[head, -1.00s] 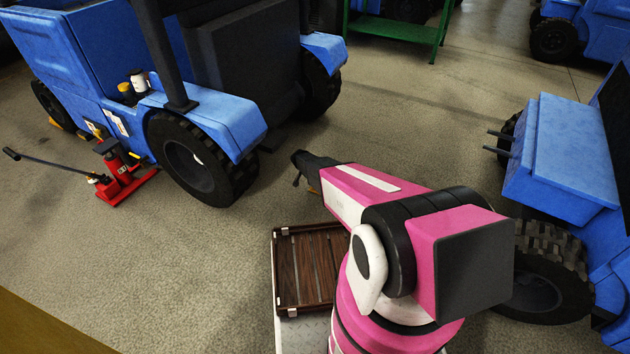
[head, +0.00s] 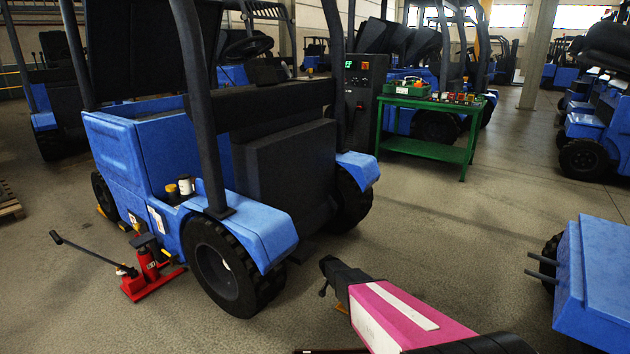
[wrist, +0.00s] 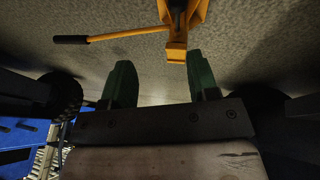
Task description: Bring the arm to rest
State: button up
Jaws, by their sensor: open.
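My pink and white arm (head: 402,315) reaches in from the bottom of the head view, ending in a black part (head: 342,275) over the floor. In the wrist view my gripper (wrist: 161,72) shows two dark green fingers standing well apart, with nothing between them. A yellow jack (wrist: 177,38) with a long handle is on the floor beyond the fingertips. The fingers look apart from it, though the gap is hard to judge.
A blue forklift (head: 140,150) stands ahead on the left, with a red jack (head: 148,272) beside it. A green table (head: 428,145) holding small items is behind. Another blue vehicle (head: 600,275) is close on the right. Open floor (head: 480,240) lies between.

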jog(key=s+d+r+n+g+y, duration=0.1)
jog(key=s+d+r+n+y, duration=0.1)
jog(key=s+r, duration=1.3)
jog(key=s+d+r+n+g+y, duration=0.1)
jog(key=s+d+r+n+y, duration=0.1)
jog(key=s+r, duration=1.3)
jog(key=shift+s+d+r+n, duration=0.2)
jog(key=shift+d+n, duration=0.3)
jog(key=shift+n, duration=0.6)
jog(key=shift+w, duration=0.1)
